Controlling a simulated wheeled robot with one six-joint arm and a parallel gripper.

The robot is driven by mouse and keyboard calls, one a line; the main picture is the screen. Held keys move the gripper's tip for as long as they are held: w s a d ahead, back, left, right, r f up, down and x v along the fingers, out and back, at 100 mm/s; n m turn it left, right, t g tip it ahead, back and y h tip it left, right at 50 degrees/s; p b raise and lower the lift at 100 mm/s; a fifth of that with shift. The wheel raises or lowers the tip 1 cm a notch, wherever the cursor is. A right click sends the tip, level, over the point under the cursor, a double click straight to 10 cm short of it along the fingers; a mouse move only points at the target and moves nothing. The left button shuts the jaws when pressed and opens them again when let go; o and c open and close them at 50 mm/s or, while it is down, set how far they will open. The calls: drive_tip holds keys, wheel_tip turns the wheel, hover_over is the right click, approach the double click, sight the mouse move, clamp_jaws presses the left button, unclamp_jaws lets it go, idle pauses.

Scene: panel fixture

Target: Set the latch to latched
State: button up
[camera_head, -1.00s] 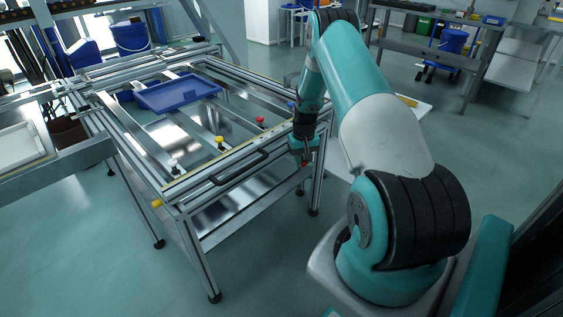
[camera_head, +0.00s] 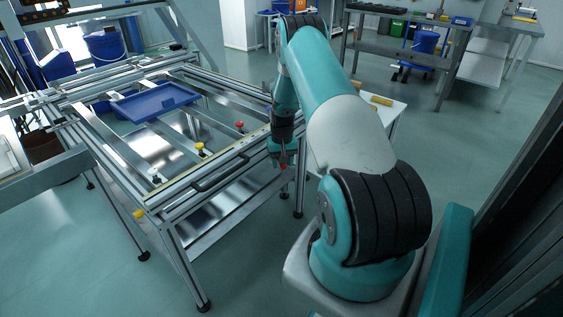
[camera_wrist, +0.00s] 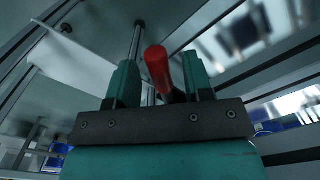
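A red handle (camera_wrist: 158,70), which looks like the latch handle, stands up between the two teal fingers of my gripper (camera_wrist: 161,80) in the wrist view. A narrow gap shows beside the handle, clearest at the right finger, so the fingers look open around it and not closed on it. The handle's lower end is hidden behind the gripper's dark plate. The latch's setting cannot be told.
A white table (camera_head: 385,110) with yellow pieces stands behind my arm. The floor in front is clear.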

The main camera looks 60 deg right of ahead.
drive_tip(key=shift+r, duration=0.1)
wheel_tip(320, 180, up, 17)
drive_tip(key=p, duration=0.1)
drive_tip(key=shift+p, duration=0.3)
drive_tip(key=shift+r, duration=0.1)
idle(0.4)
